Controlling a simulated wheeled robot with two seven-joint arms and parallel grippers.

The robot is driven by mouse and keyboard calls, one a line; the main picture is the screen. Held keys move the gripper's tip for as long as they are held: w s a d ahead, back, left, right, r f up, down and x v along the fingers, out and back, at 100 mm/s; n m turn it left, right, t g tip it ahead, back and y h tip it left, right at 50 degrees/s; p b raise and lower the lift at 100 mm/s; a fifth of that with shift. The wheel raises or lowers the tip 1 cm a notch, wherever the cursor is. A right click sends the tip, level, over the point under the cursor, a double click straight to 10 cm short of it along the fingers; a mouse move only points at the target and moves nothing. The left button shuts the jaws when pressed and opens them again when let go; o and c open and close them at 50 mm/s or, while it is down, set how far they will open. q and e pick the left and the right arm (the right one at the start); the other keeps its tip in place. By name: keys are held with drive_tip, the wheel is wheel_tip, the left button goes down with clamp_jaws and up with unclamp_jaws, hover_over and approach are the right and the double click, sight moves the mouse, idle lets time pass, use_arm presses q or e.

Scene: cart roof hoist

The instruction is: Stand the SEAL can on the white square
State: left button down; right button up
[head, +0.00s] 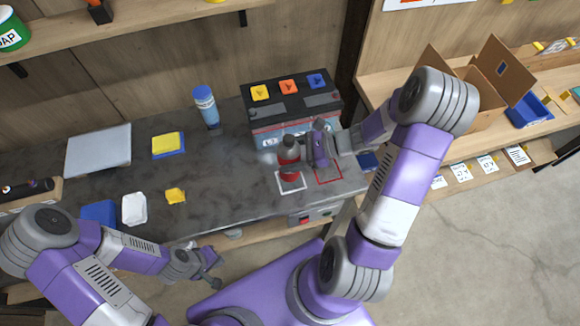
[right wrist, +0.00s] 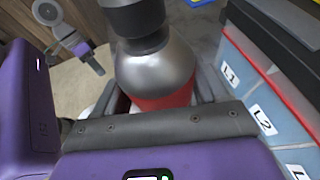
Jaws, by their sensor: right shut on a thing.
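A red can with a grey shoulder and dark cap (head: 289,162), whose label I cannot read, is upright in my right gripper (head: 297,155). The jaws are shut on it from the right; the can also fills the middle of the right wrist view (right wrist: 155,75). Its lower end appears inside the white square outline (head: 281,191) on the dark worktop. I cannot tell whether its base touches the surface. My left gripper (head: 213,281) hangs in front of the worktop's front edge, away from the can; its jaw opening is unclear.
A red square outline (head: 329,180) lies right of the white one. Behind stands a black-topped case (head: 282,103) with labelled drawers, close to my right gripper. A blue bottle (head: 206,106), a yellow sponge (head: 167,142) and a white dish (head: 134,209) are further left.

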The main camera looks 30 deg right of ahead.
drive_tip(key=shift+f+b, duration=0.5)
drive_tip(key=shift+f, duration=1.8)
drive_tip(key=shift+f, duration=0.1)
drive_tip(key=o, duration=1.4)
drive_tip(key=shift+s+d+r, duration=0.1)
drive_tip(key=shift+d+r, duration=0.1)
drive_tip(key=shift+r, duration=0.1)
drive_tip(key=p+v, duration=0.1)
drive_tip(key=v, duration=1)
drive_tip(key=shift+s+d+p, duration=0.2)
drive_tip(key=shift+p, duration=0.2)
